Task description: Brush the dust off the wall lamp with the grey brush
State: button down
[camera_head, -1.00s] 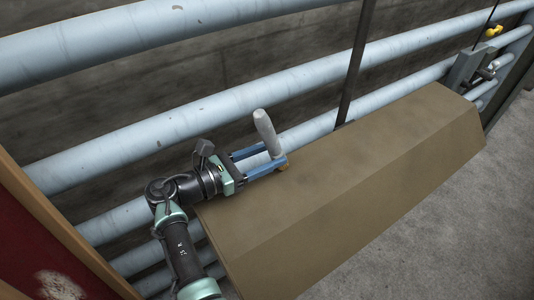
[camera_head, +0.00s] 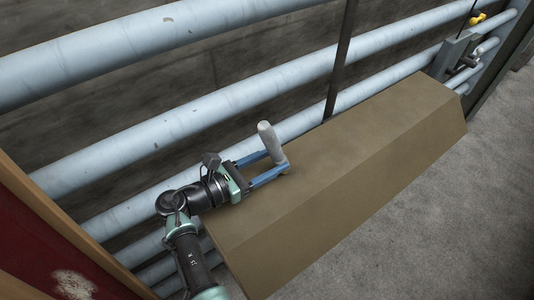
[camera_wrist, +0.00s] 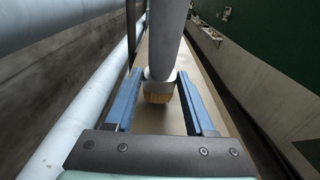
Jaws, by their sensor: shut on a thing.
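A long tan-brown box-shaped fixture (camera_head: 340,165) with a sloped front runs along the wall pipes in the head view; it looks to be the wall lamp. Its brown face looks evenly dull. My gripper (camera_head: 280,171) is over its near, left part, with its blue fingers shut on the grey brush (camera_head: 269,140). The brush stands nearly upright, its grey handle up. In the wrist view, the brush (camera_wrist: 165,40) sits between the fingers, with tan bristles (camera_wrist: 158,98) pointing down toward the lamp (camera_wrist: 180,122). Whether the bristles touch the lamp cannot be told.
Several pale blue pipes (camera_head: 150,130) run along the dark wall behind the lamp. A thin dark upright bar (camera_head: 341,60) stands behind it. A grey bracket with a yellow part (camera_head: 477,19) is at the far right. A red panel (camera_head: 40,245) is at lower left. Grey floor (camera_head: 440,210) lies open in front.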

jog(key=shift+s+d+p, duration=0.7)
jog(key=shift+p, duration=0.15)
jog(key=shift+s+d+f, duration=0.1)
jog(key=shift+s+d, duration=0.05)
jog(key=shift+s, duration=0.05)
jog(key=shift+s+d, duration=1.75)
jog(key=shift+s, duration=0.1)
jog(key=shift+s+d, duration=0.85)
jog(key=shift+w+a, duration=0.15)
